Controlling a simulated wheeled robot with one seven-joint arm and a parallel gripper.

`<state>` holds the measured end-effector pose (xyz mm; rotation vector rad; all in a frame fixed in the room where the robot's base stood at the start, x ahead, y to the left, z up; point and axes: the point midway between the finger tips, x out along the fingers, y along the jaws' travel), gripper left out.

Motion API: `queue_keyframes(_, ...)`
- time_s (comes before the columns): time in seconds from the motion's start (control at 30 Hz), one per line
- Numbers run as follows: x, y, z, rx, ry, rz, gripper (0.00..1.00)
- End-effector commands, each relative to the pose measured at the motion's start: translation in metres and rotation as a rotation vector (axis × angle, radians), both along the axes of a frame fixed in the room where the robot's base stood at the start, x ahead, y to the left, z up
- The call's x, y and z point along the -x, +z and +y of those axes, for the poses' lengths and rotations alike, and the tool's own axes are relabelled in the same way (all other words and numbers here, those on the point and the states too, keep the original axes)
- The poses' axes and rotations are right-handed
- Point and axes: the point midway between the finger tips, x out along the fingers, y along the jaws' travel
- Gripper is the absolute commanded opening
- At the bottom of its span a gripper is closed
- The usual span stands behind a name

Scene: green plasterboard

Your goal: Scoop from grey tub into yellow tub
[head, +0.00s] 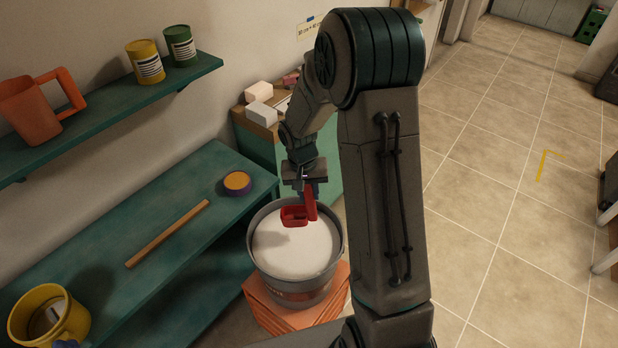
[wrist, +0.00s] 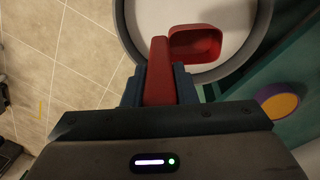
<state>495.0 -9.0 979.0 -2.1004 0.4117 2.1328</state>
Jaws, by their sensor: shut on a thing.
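The grey tub (head: 252,262) stands on an orange block and is filled with white material (head: 292,252). My gripper (head: 307,190) is above the tub and shut on the handle of a red scoop (head: 294,217). In the wrist view the red scoop (wrist: 194,43) shows beyond my gripper (wrist: 160,85), over the white contents. I cannot tell whether the scoop touches the material. The yellow tub (head: 20,318) sits on the green bench at the lower left, with some objects inside it.
A wooden stick (head: 168,233) and a purple-rimmed orange disc (head: 237,183) lie on the green bench (head: 130,215). A shelf (head: 110,115) above holds an orange jug (head: 38,108), a yellow can (head: 146,62) and a green can (head: 181,46). Open tiled floor is at the right.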

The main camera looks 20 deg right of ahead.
Motion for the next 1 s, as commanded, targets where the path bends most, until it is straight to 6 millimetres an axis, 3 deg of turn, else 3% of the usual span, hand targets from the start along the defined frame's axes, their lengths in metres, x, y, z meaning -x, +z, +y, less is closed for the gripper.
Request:
queue_keyframes(0.3, 0.000, 0.041, -0.011, 0.141, -0.413, 0.071, 0.00)
queue_keyframes(0.47, 0.002, 0.051, -0.015, 0.165, -0.494, 0.095, 0.00)
queue_keyframes(0.67, 0.002, 0.046, -0.016, 0.167, -0.506, 0.098, 0.00)
queue_keyframes(1.0, 0.003, 0.015, -0.017, 0.167, -0.505, 0.100, 0.00)
